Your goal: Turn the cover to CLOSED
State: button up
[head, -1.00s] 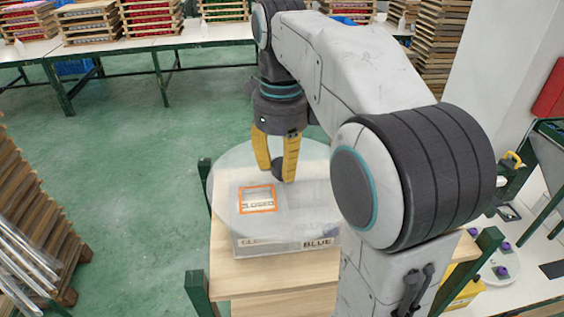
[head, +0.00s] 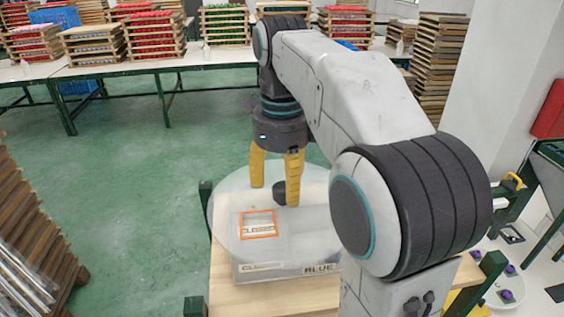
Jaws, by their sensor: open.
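The cover (head: 228,214) is a round, see-through disc lying flat on a grey box. An orange-framed window (head: 258,224) in it shows a label that seems to read CLOSED, though it is blurred. A dark round knob (head: 280,192) stands on the cover. My gripper (head: 275,196) has yellow fingers and points down over the cover from behind the window. It is open, with its fingers spread on either side of the knob; the right finger partly hides the knob. I cannot tell whether a finger touches it. My arm hides the cover's right part.
The box front (head: 287,269) bears a partly legible label and a BLUE label. It stands on a wooden-topped table (head: 225,270) with green corner posts. Stacked trays (head: 30,225) stand at left. Green floor is clear behind; a long table (head: 110,68) with trays is at the back.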

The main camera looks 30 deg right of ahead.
aim_at(282, 187)
jog(key=shift+r, duration=3)
jog(key=shift+s, duration=0.1)
